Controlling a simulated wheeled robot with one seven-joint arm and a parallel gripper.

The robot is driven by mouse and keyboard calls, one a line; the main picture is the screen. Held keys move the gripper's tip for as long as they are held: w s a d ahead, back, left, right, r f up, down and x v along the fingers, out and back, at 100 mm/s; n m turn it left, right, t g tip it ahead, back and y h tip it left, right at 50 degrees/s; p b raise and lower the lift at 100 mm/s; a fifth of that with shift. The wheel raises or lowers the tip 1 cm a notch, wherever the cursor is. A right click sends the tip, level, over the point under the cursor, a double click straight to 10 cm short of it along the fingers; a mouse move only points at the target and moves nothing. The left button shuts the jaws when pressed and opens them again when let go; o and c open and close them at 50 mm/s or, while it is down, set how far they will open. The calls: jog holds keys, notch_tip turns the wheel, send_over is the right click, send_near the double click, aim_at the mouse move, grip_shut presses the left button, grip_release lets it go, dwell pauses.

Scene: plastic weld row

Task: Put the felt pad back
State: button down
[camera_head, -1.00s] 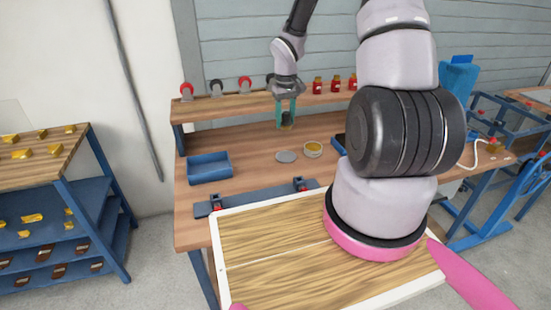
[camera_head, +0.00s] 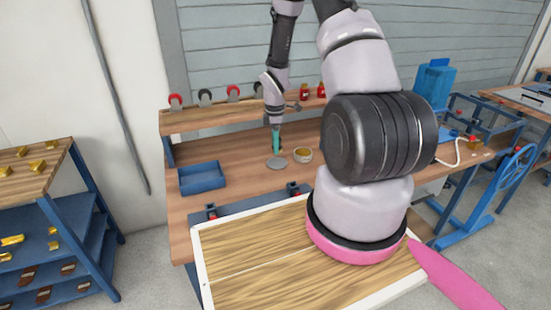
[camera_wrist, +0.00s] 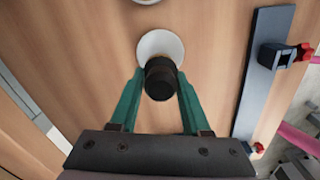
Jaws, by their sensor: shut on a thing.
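My gripper (camera_head: 276,151) is over the workbench (camera_head: 235,150), its green fingers pointing down. In the wrist view the fingers (camera_wrist: 160,78) are shut on a short black round piece (camera_wrist: 160,84), apparently the felt pad. A flat pale grey disc (camera_head: 276,164) lies on the bench below. In the wrist view the disc (camera_wrist: 159,44) shows just beyond the held piece, which covers part of it. I cannot tell whether the held piece touches the disc. In the head view the held piece is too small to make out.
A round tin (camera_head: 303,155) stands right of the disc. A blue tray (camera_head: 202,178) is to the left. A dark rail with clamps (camera_head: 250,200) runs along the front. A shelf with tape rolls (camera_head: 205,118) is behind.

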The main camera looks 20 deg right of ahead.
aim_at(275, 163)
jog(key=shift+f, duration=2.65)
jog(key=shift+c, duration=1.8)
grip_release()
jog(key=shift+f, duration=0.15)
